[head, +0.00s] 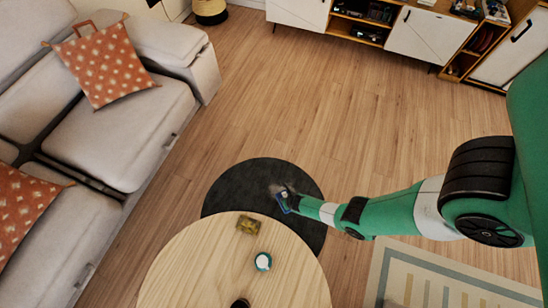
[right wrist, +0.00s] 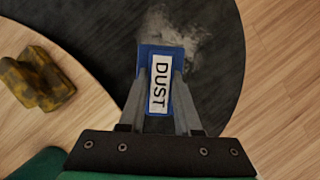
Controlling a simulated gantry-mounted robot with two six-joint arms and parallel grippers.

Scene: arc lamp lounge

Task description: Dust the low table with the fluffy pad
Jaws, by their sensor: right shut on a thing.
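A round pale wooden low table (head: 215,265) stands at the bottom of the head view. Beyond it lies a lower dark round surface (head: 232,190), partly hidden by the wooden top; I cannot tell whether it is a table top or a rug. My right gripper (head: 285,200) is shut on the blue block of the fluffy pad, labelled DUST (right wrist: 158,75). My left gripper is out of view.
On the wooden table are a mottled yellow-brown thing (head: 248,224), a round teal-and-white thing (head: 263,261) and a dark item (head: 240,303). A grey sofa (head: 115,135) stands at left, a striped rug (head: 440,285) lies lower right, and cabinets line the back. Floor between is clear.

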